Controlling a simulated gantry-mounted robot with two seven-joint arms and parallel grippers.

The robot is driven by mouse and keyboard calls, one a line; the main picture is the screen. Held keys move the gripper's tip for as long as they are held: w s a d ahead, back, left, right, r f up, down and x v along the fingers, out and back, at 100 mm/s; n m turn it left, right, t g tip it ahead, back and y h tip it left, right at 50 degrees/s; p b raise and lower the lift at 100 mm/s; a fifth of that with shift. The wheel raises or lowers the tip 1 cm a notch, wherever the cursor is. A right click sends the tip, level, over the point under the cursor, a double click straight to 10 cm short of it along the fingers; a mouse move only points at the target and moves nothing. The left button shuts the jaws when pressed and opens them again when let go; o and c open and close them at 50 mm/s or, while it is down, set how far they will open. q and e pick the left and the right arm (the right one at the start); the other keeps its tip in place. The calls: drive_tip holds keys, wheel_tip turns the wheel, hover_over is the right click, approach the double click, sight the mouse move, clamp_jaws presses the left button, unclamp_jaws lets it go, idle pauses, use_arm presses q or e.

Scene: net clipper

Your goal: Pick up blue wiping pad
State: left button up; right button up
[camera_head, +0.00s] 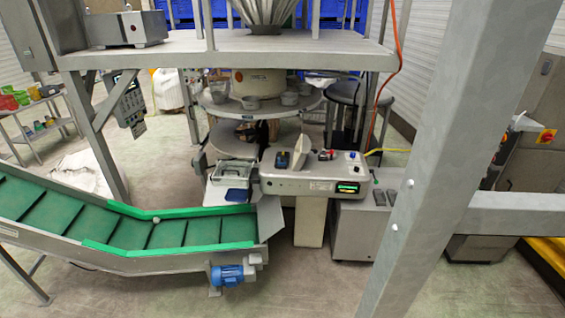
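A flat dark blue pad (237,196), which looks like the wiping pad, lies on a light ledge in the middle of the head view. It sits just in front of a clear-lidded grey box (235,173) and left of the white clipper machine (310,185). A smaller dark item with some blue (282,160) stands on top of the machine, too small to make out. Neither of my grippers is in view.
A green-belted conveyor (170,233) with a blue motor (230,275) runs in front of the ledge. A thick grey post (430,170) crosses the right side. A platform edge (230,58) hangs above. A round table (225,105) with bowls stands behind.

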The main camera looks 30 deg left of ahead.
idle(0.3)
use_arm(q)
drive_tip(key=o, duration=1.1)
